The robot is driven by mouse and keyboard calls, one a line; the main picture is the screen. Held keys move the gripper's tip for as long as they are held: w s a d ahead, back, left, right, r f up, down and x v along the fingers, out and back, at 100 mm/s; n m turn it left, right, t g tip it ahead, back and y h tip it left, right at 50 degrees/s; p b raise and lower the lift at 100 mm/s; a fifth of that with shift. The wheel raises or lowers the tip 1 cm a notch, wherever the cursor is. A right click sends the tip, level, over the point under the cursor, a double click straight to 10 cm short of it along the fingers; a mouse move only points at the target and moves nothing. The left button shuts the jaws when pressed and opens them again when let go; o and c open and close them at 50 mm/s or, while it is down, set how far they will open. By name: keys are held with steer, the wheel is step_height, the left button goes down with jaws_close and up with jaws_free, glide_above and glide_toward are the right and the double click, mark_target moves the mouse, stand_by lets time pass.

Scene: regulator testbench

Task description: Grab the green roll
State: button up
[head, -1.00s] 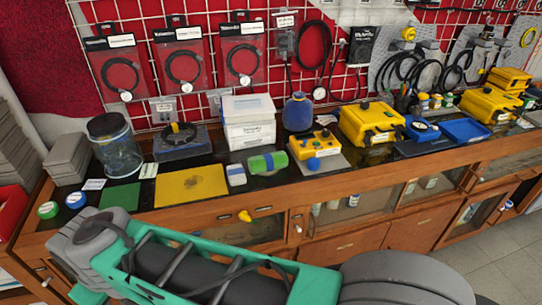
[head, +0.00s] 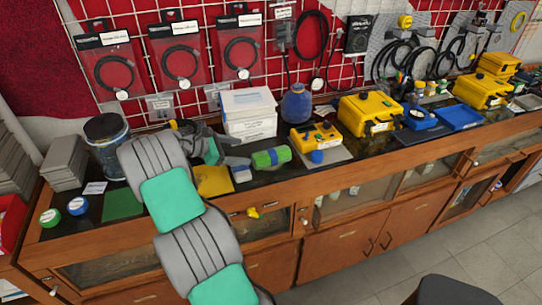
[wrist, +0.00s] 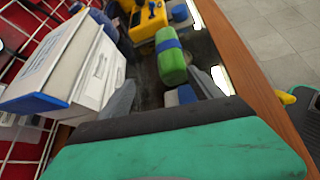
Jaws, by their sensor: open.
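A green roll with a blue band (head: 271,157) lies on the dark bench top. In the wrist view the green roll (wrist: 172,66) shows ahead of my gripper, roughly between the lines of its two fingers. My gripper (head: 240,149) is open and empty, just left of the roll in the head view and apart from it. In the wrist view the fingers of my gripper (wrist: 163,88) are spread, with the palm filling the lower part. A small round green-and-white roll (head: 50,217) also lies at the bench's far left.
A white box (head: 249,115) stands close behind my gripper. A white-and-blue block (head: 241,174) lies in front of the roll. A yellow box (head: 315,138) stands to the right, and a yellow mat (head: 214,181) lies under my arm.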

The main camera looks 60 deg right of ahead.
mark_target(268, 152)
steer(key=s, duration=0.1)
steer(key=s+d+f+g, duration=0.1)
steer(key=s, duration=0.1)
steer(key=s+d+n+g, duration=0.1)
steer(key=shift+s+d+f, duration=0.2)
steer(key=shift+s, duration=0.05)
steer(key=p+x, duration=0.2)
steer(key=x, duration=0.5)
steer(key=shift+w+d+r, duration=0.15)
steer(key=c, duration=1.5)
steer(key=shift+c, duration=0.5)
steer(key=shift+r, duration=0.1)
